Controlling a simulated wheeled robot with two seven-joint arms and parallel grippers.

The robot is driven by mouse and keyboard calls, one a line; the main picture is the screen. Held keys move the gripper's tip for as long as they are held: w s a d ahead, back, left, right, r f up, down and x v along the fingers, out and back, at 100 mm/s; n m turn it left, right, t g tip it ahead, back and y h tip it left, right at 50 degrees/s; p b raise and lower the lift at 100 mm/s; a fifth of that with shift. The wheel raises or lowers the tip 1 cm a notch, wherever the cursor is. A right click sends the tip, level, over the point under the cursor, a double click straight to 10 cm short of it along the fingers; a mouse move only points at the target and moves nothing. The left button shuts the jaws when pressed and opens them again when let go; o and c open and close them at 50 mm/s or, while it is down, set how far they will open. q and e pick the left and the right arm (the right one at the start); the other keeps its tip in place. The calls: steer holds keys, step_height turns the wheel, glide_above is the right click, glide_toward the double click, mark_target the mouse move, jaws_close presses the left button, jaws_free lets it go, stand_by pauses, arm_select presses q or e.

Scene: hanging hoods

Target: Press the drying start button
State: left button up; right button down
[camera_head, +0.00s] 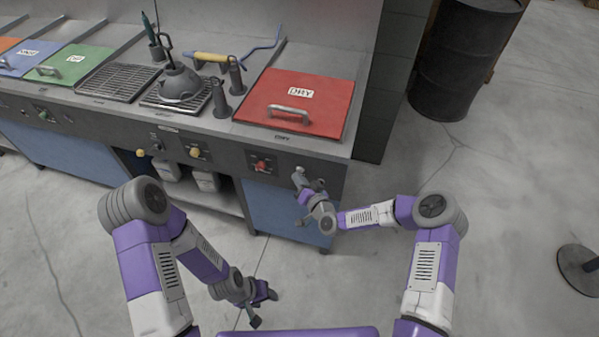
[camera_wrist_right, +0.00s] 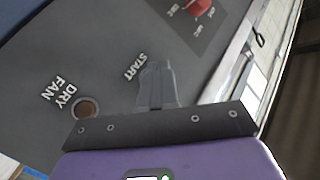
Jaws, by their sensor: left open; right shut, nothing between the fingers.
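The control panel (camera_wrist_right: 50,60) under the red DRY lid carries a START label (camera_wrist_right: 134,68) in the right wrist view. My right gripper (camera_wrist_right: 156,68) is shut and empty, its tips right beside that label. The start button itself does not show; the fingers may cover it. Whether the tips touch the panel I cannot tell. A round brown button (camera_wrist_right: 86,107) sits by the DRY FAN label, left of the fingers. In the head view my right gripper (camera_head: 299,178) is at the panel's right end. My left gripper (camera_head: 263,308) is open and empty, low over the floor.
A red knob (camera_head: 262,165) sits on the panel left of my right gripper. The red DRY lid (camera_head: 325,98) is closed above. A blue cabinet front (camera_head: 270,215) lies below. A black drum (camera_head: 465,65) stands to the right, with open floor before it.

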steer(key=shift+w+d+b, duration=0.15)
steer(key=shift+w+b, duration=0.15)
steer(key=shift+w, duration=0.1)
stand_by(0.6)
steer(key=shift+s, duration=0.1)
stand_by(0.3)
steer(key=shift+s+a, duration=0.25)
steer(key=shift+s, duration=0.4)
steer(key=s, duration=0.1)
steer(key=s+a+p, duration=0.1)
steer(key=s, duration=0.2)
steer(key=shift+s+a, duration=0.3)
steer(key=shift+s, duration=0.1)
stand_by(0.6)
